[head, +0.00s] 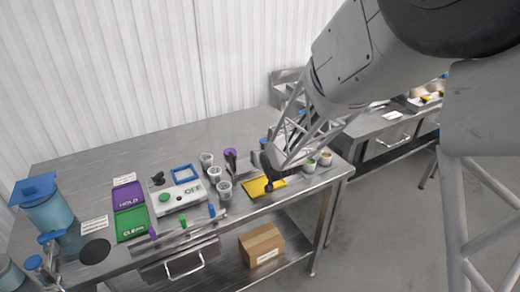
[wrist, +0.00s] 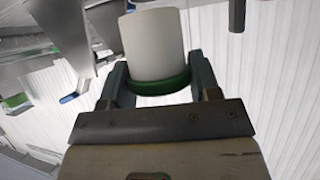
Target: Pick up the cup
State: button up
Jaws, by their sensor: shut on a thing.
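The cup (wrist: 153,45) is white with a green band (wrist: 160,86) and fills the upper middle of the wrist view. The fingers of my gripper (wrist: 158,80) stand on either side of it and are shut on it near the green band. In the head view my gripper (head: 268,178) is over the right part of the table, near the yellow mat. The held cup cannot be made out there, as the arm and gripper cover that area.
Several small cups (head: 214,174) stand left of my gripper. Two more small containers (head: 326,158) stand near the right edge. The back of the table (head: 110,160) is clear.

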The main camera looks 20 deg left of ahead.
jog(key=s+d, duration=0.3)
jog(key=s, duration=0.3)
jog(key=shift+r, duration=0.35)
jog(key=shift+d, duration=0.15)
dwell(0.4)
jog(key=s+d+f, duration=0.1)
jog(key=s+d, duration=0.4)
jog(key=s, duration=0.5)
jog(key=shift+s+d, duration=0.25)
jog(key=shift+d, duration=0.05)
jog(key=shift+w, duration=0.1)
send_over(264, 184)
jog(key=shift+f, duration=0.8)
jog(key=shift+f, duration=0.1)
dwell(0.3)
jog(key=shift+f, duration=1.7)
